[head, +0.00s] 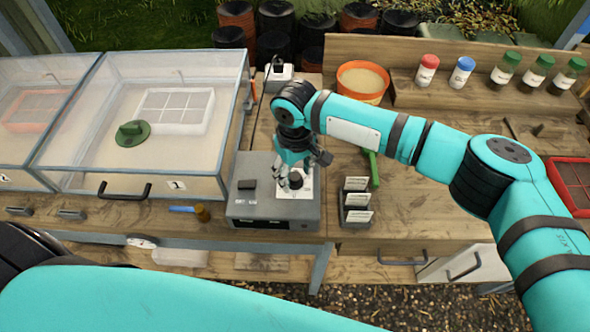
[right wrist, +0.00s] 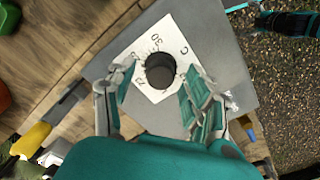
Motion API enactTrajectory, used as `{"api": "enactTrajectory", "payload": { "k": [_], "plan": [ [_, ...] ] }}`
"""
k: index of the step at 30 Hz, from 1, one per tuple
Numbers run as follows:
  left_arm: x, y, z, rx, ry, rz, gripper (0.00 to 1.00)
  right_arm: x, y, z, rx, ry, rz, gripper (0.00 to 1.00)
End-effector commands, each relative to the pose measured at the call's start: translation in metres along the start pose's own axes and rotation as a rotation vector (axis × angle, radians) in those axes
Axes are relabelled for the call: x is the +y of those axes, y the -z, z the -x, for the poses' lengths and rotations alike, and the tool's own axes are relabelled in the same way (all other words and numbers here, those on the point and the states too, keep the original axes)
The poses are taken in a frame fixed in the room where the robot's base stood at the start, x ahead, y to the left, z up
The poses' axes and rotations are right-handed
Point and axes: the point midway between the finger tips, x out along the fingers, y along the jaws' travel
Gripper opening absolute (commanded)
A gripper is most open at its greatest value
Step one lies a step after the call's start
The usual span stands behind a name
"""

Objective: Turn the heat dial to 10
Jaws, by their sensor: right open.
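The heat dial (head: 295,180) is a dark round knob on a white scale plate, on top of a grey box (head: 250,210). In the right wrist view the dial (right wrist: 160,70) has printed marks around it; "30" and "C" are legible, but its setting is not. My right gripper (head: 294,171) is over the plate, pointing down. In the right wrist view its open fingers (right wrist: 158,88) are on either side of the dial, with gaps showing. My left forearm crosses the bottom of the head view. A teal and black part at the wrist view's upper right may be my left gripper.
A clear-lidded propagator (head: 215,140) stands left of the box. A card holder (head: 357,203) and a green-handled tool (head: 371,168) are close on its right. A blue-handled brush (head: 188,209) lies at its left. An orange pot (head: 361,82) stands behind.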

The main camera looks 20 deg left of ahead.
Motion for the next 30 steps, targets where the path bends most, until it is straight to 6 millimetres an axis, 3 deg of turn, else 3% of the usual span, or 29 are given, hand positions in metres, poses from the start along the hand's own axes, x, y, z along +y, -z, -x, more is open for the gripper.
{"api": "enactTrajectory", "payload": {
  "k": [8, 21, 30],
  "plan": [
    [0.0001, -0.0004, 0.0001, -0.001, 0.0, 0.0, 1.0, -0.0001, -0.0001, -0.0021, -0.001, 0.0, 0.001, 0.53],
    [0.0002, -0.0016, 0.0, -0.003, 0.0, 0.0, 1.0, -0.0002, -0.0001, -0.0017, -0.001, 0.0, 0.001, 0.0],
    [0.0002, -0.0019, 0.0015, -0.004, 0.0, 0.0, 1.0, -0.0006, -0.0003, -0.0015, -0.001, 0.002, 0.039, 0.0]
  ]
}}
